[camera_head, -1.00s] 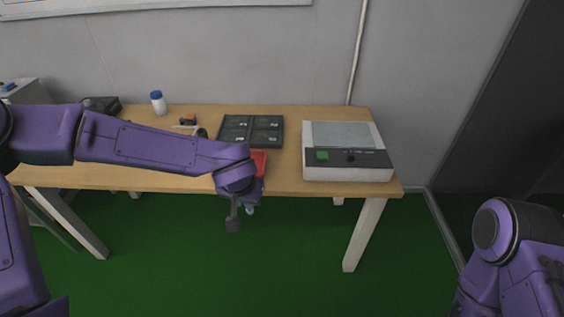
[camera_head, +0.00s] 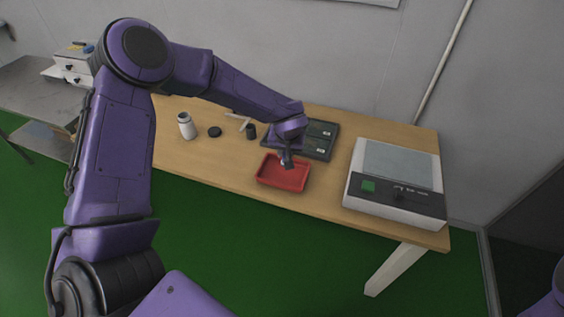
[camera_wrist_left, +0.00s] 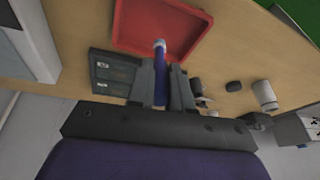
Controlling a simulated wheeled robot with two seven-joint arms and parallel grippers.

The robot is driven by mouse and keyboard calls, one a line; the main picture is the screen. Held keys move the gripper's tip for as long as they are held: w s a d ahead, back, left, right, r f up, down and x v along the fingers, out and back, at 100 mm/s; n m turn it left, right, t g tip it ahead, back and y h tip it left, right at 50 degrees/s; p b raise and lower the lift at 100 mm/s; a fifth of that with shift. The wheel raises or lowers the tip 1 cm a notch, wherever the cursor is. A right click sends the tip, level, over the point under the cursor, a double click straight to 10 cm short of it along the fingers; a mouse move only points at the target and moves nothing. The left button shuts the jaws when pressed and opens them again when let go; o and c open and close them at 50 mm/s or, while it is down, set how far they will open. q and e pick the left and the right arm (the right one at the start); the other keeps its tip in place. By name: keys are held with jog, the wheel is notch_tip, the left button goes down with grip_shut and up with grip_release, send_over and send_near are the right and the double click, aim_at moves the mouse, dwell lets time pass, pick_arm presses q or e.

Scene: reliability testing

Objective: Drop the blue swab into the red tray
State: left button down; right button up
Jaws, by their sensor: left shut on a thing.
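The red tray (camera_head: 283,182) lies near the front edge of the table, and its inside shows in the left wrist view (camera_wrist_left: 135,30). My left gripper (camera_head: 286,161) is over the tray's back part, pointing down. In the left wrist view my left gripper (camera_wrist_left: 160,75) is shut on the blue swab (camera_wrist_left: 160,88), which lies between the fingers with its pale tip beyond them against the tray. In the head view the swab is mostly hidden by the gripper. My right gripper is out of view.
A dark compartment tray (camera_head: 322,140) lies behind the red tray. A white device with a green button (camera_head: 395,185) stands to the right. A white bottle (camera_head: 186,125), black disc (camera_head: 214,132) and dark cylinder (camera_head: 251,131) stand to the left.

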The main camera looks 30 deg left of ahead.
pick_arm(q)
jog(key=w+a+f+n+b, duration=0.1)
jog(key=w+a+f+b, duration=0.2)
jog(key=b, duration=0.4)
notch_tip(320, 180, down, 2)
jog(key=shift+a+f, duration=0.15)
jog(key=shift+a, duration=0.3)
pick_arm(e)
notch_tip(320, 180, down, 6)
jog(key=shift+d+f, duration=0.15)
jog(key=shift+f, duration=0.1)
pick_arm(q)
jog(key=c, duration=1)
grip_release()
jog(key=shift+o, duration=0.2)
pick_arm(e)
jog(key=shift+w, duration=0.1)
pick_arm(q)
jog(key=v, duration=0.5)
jog(key=b+v, duration=0.1)
jog(key=v, duration=0.4)
jog(key=shift+w+d+r, duration=0.15)
jog(key=shift+d+r, duration=0.05)
jog(key=shift+r, duration=0.05)
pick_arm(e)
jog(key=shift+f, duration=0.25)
